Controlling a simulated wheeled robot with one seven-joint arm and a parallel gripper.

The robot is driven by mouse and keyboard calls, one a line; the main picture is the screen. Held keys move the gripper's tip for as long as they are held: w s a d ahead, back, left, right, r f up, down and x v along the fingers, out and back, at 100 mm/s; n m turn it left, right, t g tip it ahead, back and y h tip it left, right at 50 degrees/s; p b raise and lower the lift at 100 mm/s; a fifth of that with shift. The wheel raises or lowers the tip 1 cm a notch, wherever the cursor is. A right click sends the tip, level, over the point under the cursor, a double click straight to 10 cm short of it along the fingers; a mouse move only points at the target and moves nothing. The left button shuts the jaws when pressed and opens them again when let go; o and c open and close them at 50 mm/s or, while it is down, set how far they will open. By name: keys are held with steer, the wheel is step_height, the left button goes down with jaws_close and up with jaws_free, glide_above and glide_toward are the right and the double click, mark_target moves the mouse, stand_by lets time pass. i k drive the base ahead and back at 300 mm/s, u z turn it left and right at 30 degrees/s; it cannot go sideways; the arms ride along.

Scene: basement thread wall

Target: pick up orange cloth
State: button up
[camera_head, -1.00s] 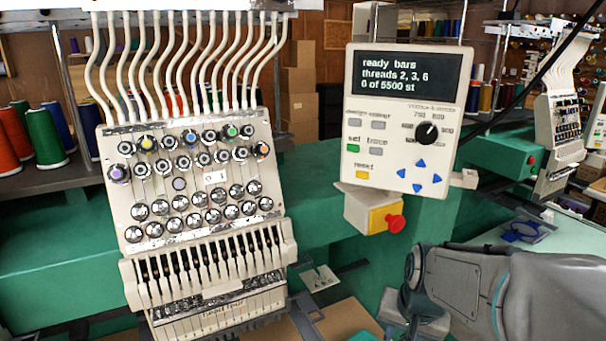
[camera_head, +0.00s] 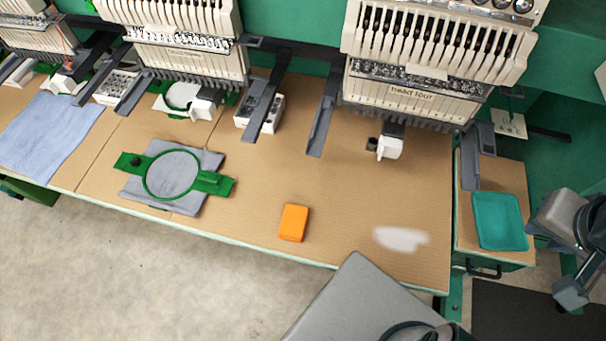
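The orange cloth (camera_head: 294,222) is a small folded block. It lies flat on the tan table (camera_head: 340,190) near its front edge, below and between two embroidery heads. Nothing touches it. The end of my arm with my gripper (camera_head: 562,255) is at the right edge of the picture, far right of the orange cloth and beside a teal folded cloth (camera_head: 500,221). It is partly cut off by the frame, and I cannot tell whether its fingers are open or shut.
A green hoop (camera_head: 173,174) on grey fabric lies left of the orange cloth. A blue cloth (camera_head: 45,135) lies at far left. A white patch (camera_head: 400,239) is to the right. The machine heads (camera_head: 430,65) and their dark arms (camera_head: 322,120) overhang the table's back.

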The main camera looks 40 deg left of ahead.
mark_target(293, 225)
steer(key=u, duration=2.25)
